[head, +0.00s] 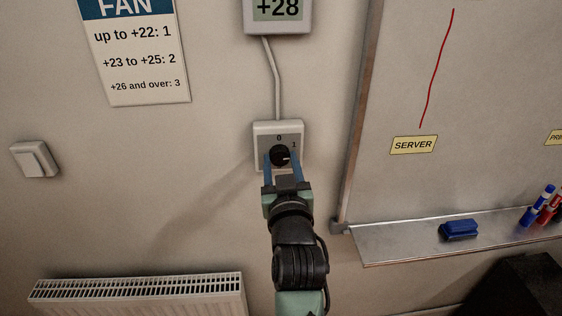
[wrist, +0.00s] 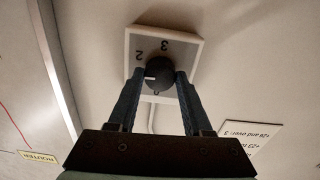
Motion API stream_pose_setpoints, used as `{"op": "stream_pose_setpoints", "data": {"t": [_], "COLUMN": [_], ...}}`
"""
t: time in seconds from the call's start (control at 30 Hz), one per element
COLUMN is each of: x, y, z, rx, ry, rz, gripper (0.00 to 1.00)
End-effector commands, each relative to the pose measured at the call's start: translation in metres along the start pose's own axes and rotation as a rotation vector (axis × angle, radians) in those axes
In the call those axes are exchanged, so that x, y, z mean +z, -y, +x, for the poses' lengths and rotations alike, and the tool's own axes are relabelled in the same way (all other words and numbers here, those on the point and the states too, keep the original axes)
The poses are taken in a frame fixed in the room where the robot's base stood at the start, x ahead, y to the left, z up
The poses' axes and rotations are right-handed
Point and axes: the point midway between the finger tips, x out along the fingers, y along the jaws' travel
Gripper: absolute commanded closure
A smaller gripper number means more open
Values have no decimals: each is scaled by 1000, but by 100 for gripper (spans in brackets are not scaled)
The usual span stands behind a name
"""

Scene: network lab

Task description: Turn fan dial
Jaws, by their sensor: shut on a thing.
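The fan dial is a black round knob (head: 279,156) on a white wall box (head: 262,131) with a grey face. In the head view a 0 shows above the knob and a 1 at its upper right. In the wrist view, which is upside down, the knob (wrist: 159,74) has a 2 at its upper left and a 3 above it. The white pointer mark points right in the head view, a little below the 1, and left in the wrist view. My gripper (head: 280,163) is shut on the knob, one blue finger on each side.
A display (head: 278,9) above reads +28, joined by a cable. The FAN sign (head: 138,85) gives 3 for +26 and over. A light switch (head: 35,159) is left, a radiator (head: 140,294) below. The whiteboard (head: 470,90) and its pen tray (head: 400,246) stand right.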

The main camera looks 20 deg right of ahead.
Motion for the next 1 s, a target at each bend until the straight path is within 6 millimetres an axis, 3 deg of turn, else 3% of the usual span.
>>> {"op": "stream_pose_setpoints", "data": {"t": [1.0], "x": [-1], "y": [0], "z": [0], "rx": [1], "ry": [3], "rz": [965], "gripper": [100]}}
